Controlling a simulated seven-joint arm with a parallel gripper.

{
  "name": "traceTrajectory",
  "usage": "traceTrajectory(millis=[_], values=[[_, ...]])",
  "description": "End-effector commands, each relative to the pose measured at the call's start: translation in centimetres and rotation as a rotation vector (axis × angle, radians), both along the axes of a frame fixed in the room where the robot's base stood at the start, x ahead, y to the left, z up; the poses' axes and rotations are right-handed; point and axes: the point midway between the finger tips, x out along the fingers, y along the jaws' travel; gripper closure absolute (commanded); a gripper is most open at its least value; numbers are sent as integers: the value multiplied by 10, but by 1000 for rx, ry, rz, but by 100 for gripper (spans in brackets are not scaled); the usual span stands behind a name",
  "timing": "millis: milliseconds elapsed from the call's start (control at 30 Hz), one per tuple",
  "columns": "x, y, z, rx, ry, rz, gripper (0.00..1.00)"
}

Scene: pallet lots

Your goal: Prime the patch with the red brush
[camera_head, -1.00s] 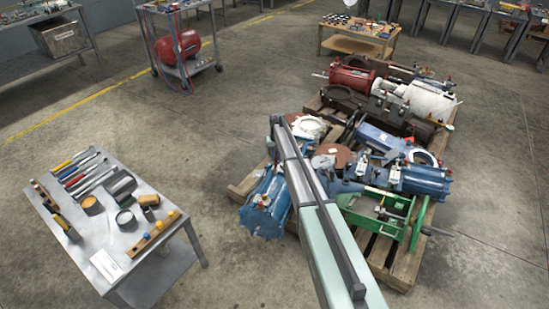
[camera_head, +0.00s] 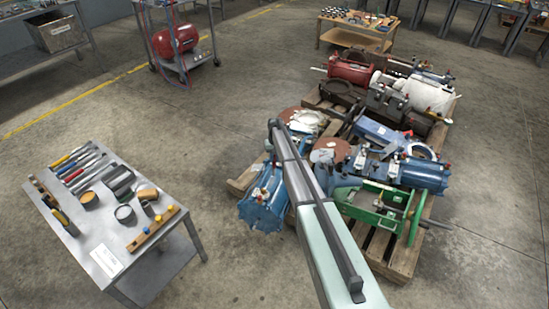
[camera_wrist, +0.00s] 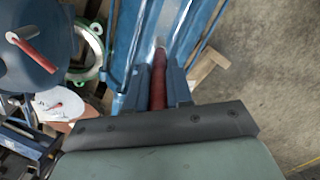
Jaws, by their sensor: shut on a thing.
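My gripper (camera_wrist: 158,82) is shut on the red brush (camera_wrist: 157,88), whose red handle runs forward between the fingers. The brush's far end meets or hangs just over a blue ribbed body (camera_wrist: 190,30) in the wrist view; I cannot tell if it touches. A paler, shiny area shows around that end, but a patch edge is not clear. In the head view the blue cylinder (camera_head: 262,205) lies at the pallet's near left corner. My arm hides the gripper and brush there.
The wooden pallet (camera_head: 400,262) is crowded with valve and cylinder parts, including a green frame (camera_head: 378,207). A metal tool table (camera_head: 105,235) with several hand tools and tins stands at left. Concrete floor between table and pallet is clear.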

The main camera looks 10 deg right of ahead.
Motion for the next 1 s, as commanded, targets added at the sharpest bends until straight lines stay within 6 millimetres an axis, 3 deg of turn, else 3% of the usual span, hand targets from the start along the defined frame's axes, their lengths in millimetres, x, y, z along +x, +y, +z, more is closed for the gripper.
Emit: traceTrajectory(millis=[1000], values=[[0,0,-10,0,0,0,100]])
